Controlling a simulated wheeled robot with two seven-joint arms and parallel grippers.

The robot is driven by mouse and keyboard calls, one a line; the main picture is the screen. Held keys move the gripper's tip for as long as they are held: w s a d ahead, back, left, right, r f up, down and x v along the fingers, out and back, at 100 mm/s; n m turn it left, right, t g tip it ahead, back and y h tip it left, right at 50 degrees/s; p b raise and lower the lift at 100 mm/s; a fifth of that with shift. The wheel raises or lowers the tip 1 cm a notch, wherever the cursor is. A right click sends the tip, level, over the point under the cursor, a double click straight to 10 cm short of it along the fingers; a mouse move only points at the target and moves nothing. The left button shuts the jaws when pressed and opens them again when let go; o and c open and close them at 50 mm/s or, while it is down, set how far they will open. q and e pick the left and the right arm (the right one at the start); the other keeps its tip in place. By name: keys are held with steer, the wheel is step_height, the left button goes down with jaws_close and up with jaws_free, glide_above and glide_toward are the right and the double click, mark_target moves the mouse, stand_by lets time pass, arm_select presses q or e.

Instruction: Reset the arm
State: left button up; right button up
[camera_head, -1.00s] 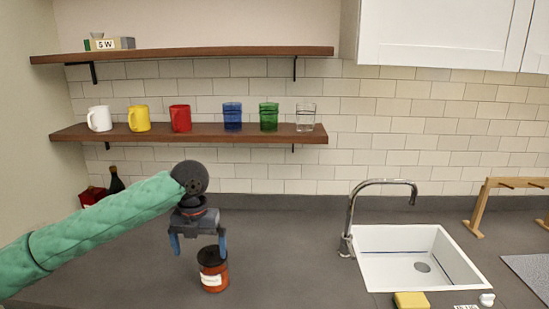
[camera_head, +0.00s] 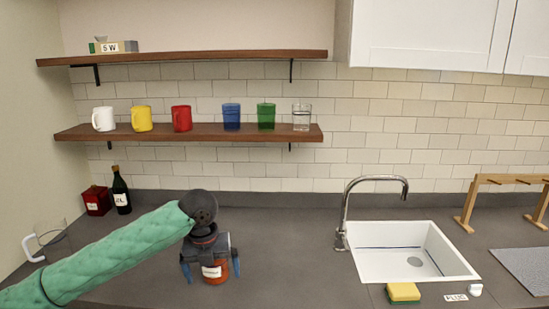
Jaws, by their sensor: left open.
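My left arm, in a green sleeve, comes in from the left of the head view. My left gripper (camera_head: 211,271) points down over the counter, its two blue fingers spread apart. A red-orange jar with a white label (camera_head: 215,273) stands on the counter. It shows between the fingers, and the gripper body hides its top. I see a gap between the jar and each finger, but I cannot tell the depth between them. My right gripper is not in view.
A dark bottle (camera_head: 121,193), a red box (camera_head: 96,201) and a clear pitcher (camera_head: 50,236) stand at the left. A sink (camera_head: 465,264) with a tap (camera_head: 345,215) and a sponge (camera_head: 403,292) are at the right. Mugs and glasses line a shelf (camera_head: 230,133). The middle counter is clear.

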arm_select(q)
steer(key=s+d+f+n+t+h, duration=0.1)
steer(key=s+d+f+n+h, duration=0.1)
steer(key=s+d+f+n, duration=0.35)
steer(key=s+d+f+n+t+h, duration=0.1)
steer(key=s+d+f+n+h, duration=0.15)
steer(key=s+f+n, duration=0.6)
steer(key=s+a+f+n+t+y, duration=0.1)
steer(key=s+a+f+n+y, duration=0.1)
steer(key=s+a+f+n, duration=0.6)
steer(key=s+a+f+n+y, duration=0.3)
steer(key=s+a+f+n, duration=0.3)
steer(key=s+n, duration=0.45)
steer(key=s+d+f, duration=0.1)
steer(key=s+f, duration=0.1)
steer(key=f, duration=2)
steer(key=s+d+f+g, duration=0.1)
steer(key=s+d+f, duration=0.1)
steer(key=f, duration=2)
steer(key=shift+s+g, duration=0.3)
steer(key=shift+s, duration=0.45)
steer(key=shift+h, duration=0.25)
